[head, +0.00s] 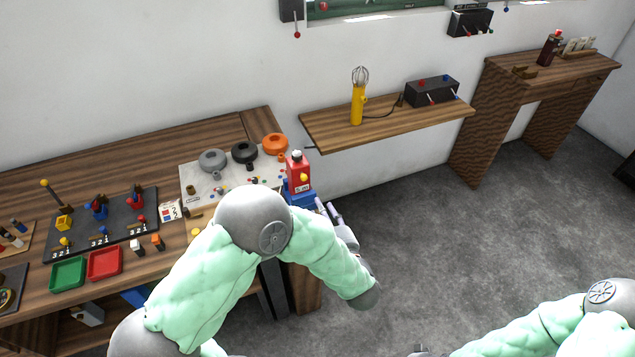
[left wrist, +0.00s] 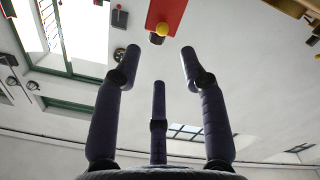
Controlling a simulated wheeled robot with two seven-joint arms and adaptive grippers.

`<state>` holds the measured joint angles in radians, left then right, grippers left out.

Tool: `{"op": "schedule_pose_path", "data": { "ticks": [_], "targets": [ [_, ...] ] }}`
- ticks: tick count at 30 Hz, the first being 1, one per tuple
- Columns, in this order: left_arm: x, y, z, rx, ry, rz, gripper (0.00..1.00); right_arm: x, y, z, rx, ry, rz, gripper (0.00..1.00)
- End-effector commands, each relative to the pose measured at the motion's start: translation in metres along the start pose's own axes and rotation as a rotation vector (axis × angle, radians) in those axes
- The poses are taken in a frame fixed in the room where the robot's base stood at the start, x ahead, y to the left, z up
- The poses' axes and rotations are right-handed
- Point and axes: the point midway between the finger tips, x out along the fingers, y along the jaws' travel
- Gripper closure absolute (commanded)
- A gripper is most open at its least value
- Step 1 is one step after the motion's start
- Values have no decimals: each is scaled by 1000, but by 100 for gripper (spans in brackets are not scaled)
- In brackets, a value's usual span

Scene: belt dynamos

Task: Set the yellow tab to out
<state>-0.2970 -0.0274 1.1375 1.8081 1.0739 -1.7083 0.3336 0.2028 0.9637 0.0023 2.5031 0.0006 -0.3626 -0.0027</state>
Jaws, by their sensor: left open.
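A red block-like unit (head: 298,172) with a dark top and a pale label stands on a blue base at the right end of the workbench. A small yellow knob (head: 303,177), likely the yellow tab, shows on its front. In the left wrist view the yellow knob (left wrist: 162,29) sits on the red unit (left wrist: 166,10), just beyond my fingertips and apart from them. My left gripper (left wrist: 160,58) is open and empty, its fingers spread. In the head view it (head: 335,212) is partly hidden by my arm. Of my right gripper, at most a small grey piece shows at the bottom edge.
Grey, black and orange rings (head: 275,144) stand on a pale board left of the red unit. A dark panel (head: 130,225) with several coloured levers and green and red trays (head: 104,263) lie farther left. A wall shelf (head: 385,128) holds a yellow whisk (head: 357,108). Open floor lies right.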

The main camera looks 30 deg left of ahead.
Motion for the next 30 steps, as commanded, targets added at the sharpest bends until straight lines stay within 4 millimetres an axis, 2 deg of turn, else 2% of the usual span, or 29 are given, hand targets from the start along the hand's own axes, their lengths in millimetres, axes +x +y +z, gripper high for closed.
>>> {"op": "schedule_pose_path", "data": {
  "ticks": [4, 8, 21, 30],
  "targets": [
    [2, 0, -8, -16, 34, -5, 57, 1, 0, 0, 0, -1, 0, 60],
    [16, -1, -8, -16, 34, -8, 57, 3, 1, 0, 0, -1, 0, 60],
    [88, -1, -9, -14, 32, -5, 57, 12, 4, 0, 0, -1, 0, 60],
    [106, 0, -10, -13, 30, -3, 57, 14, 5, 0, 0, 0, 0, 60]
  ]
}}
